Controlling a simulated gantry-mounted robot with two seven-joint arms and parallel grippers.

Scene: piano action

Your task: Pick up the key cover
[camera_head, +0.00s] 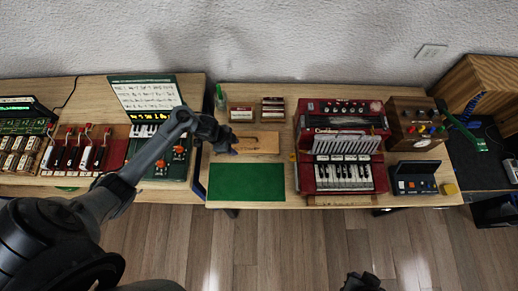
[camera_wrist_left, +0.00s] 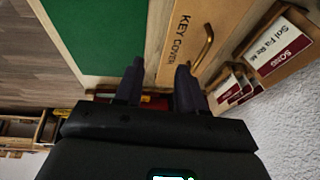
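The key cover (camera_head: 262,146) is a flat light-wood board with a brass handle, lying on the middle table behind the green mat (camera_head: 246,182). In the left wrist view the key cover (camera_wrist_left: 182,62) shows its "KEY COVER" lettering and the curved brass handle (camera_wrist_left: 206,46). My left gripper (camera_head: 232,148) is at the board's left end in the head view. In the wrist view its two fingers (camera_wrist_left: 158,85) are apart with nothing held between them; one overlaps the board's edge near the handle. A dark part at the head view's bottom edge looks like my right gripper (camera_head: 362,283); its fingers are unclear.
Card boxes (camera_head: 272,109) stand behind the key cover, with a green cup (camera_head: 220,100) at left. A red accordion-like instrument (camera_head: 342,150) stands to the right. A music stand (camera_head: 145,95) and keyboard are on the left table. The green mat is bare.

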